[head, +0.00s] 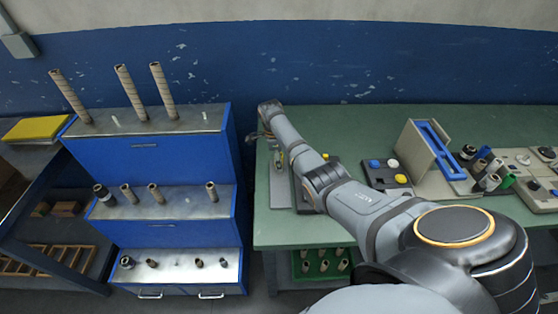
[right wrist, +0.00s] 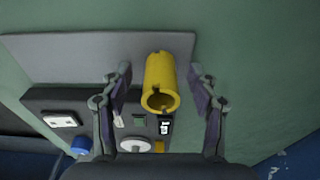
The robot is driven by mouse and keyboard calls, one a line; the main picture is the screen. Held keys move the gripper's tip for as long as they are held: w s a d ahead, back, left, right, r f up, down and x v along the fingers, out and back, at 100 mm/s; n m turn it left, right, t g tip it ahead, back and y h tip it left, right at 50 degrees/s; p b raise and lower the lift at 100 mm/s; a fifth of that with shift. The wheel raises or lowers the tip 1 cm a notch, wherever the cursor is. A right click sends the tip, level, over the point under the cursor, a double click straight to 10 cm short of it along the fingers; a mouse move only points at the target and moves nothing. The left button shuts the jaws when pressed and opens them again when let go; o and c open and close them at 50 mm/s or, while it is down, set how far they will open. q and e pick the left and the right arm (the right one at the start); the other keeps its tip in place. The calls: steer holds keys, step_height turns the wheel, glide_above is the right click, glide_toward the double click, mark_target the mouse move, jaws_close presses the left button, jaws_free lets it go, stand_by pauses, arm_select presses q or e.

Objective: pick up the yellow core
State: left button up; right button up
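The yellow core (right wrist: 161,84) is a short hollow tube, its open end facing the camera in the right wrist view. It is by a grey plate (right wrist: 60,55). My right gripper (right wrist: 160,72) is open, with one finger on each side of the core and a gap showing on both sides. In the head view my right arm reaches across the green table (head: 385,122) to its left end, and the gripper there is small and mostly hidden by the arm. My left gripper is not in view.
A dark control box (right wrist: 95,115) with a blue knob stands close beside the core. A blue stepped rack (head: 165,165) with several brown cores stands left of the table. A beige device (head: 425,160) and several small tubes are on the table's right.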

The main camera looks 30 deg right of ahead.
steer(key=c, duration=0.9)
